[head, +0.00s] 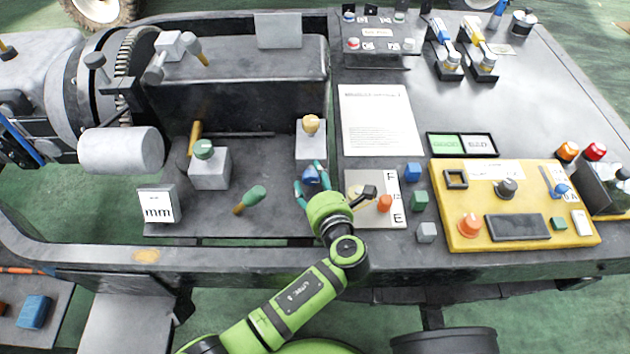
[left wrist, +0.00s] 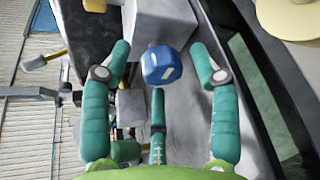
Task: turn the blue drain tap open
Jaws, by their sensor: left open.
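The blue tap (head: 312,178) sits low on the chassis, at the right end of the grey recess. In the left wrist view its faceted blue knob (left wrist: 161,65) with a pale mark shows near the middle, in front of a grey block. My left gripper (head: 308,178) has green-teal fingers spread around the knob. In the left wrist view the left gripper's fingers (left wrist: 160,62) stand on both sides of the knob, with visible gaps, and a third finger is below it. Its fingers are open and hold nothing. My right gripper is in neither view.
A cream-knobbed block (head: 311,126) stands just behind the tap. A green-handled lever (head: 250,199) and a green-knobbed box (head: 208,165) are to its left. A plate with an orange knob (head: 384,203) is close on the right, and a yellow control panel (head: 515,205) lies further right.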

